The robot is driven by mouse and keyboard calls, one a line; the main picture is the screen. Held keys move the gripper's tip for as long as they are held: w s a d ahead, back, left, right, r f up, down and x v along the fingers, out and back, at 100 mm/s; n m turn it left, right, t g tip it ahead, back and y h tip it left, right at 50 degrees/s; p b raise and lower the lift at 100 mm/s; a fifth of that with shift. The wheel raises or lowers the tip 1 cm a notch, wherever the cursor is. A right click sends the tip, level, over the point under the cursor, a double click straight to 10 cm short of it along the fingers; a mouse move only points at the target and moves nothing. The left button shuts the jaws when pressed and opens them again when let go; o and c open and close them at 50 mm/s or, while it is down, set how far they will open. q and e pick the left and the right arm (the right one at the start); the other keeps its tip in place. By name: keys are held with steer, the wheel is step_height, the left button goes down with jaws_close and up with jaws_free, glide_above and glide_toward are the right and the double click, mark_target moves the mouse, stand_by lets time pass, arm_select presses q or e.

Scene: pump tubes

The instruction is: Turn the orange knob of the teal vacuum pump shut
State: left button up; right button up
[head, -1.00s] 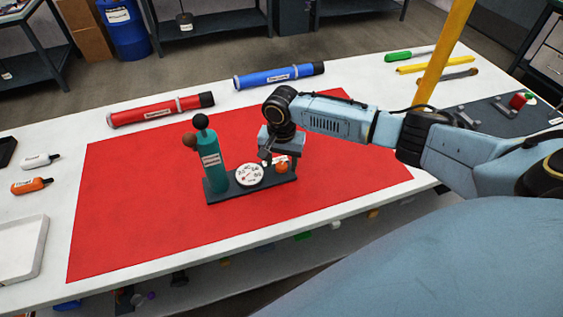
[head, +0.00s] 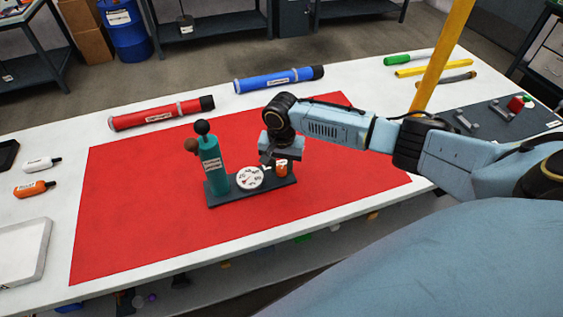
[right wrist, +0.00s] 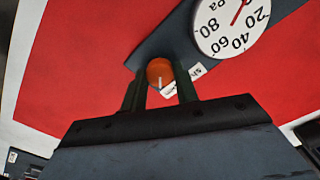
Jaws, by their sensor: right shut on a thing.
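The teal vacuum pump (head: 214,172) stands upright on a dark base bar on the red mat. A white dial gauge (head: 250,178) sits beside it, and the orange knob (head: 281,169) is at the bar's right end. My right gripper (head: 275,163) comes down at the knob and is shut on it. In the right wrist view the orange knob (right wrist: 160,71) lies between the two dark fingers, with a pale mark on its top. A small white label, not clearly readable, lies beside it. The gauge (right wrist: 232,25) shows a red needle. My left gripper is not in view.
Red (head: 160,112) and blue (head: 280,79) tubes lie behind the red mat (head: 130,220). Small bottles and a white tray (head: 20,250) are at the left edge. A yellow post (head: 440,58) stands at the right. The mat's front is clear.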

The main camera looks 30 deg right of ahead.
steer(key=n+p, duration=0.1)
steer(key=p, duration=0.1)
steer(key=n+p, duration=0.1)
steer(key=p, duration=0.1)
steer(key=shift+a+r+n+p, duration=0.1)
steer(key=shift+r+n+p, duration=0.15)
steer(key=shift+n+p, duration=0.05)
steer(key=shift+f+n+p, duration=0.1)
steer(key=shift+n+p, duration=0.55)
steer(key=shift+n, duration=0.35)
steer(key=n+p, duration=0.1)
steer(key=n, duration=0.1)
steer(key=shift+f+n, duration=0.1)
steer(key=shift+n, duration=0.2)
steer(key=n+p, duration=0.1)
steer(key=n, duration=0.2)
steer(key=shift+n, duration=0.3)
steer(key=n, duration=0.3)
steer(key=shift+n+p, duration=0.3)
steer(key=shift+n, duration=1.5)
steer(key=o, duration=1)
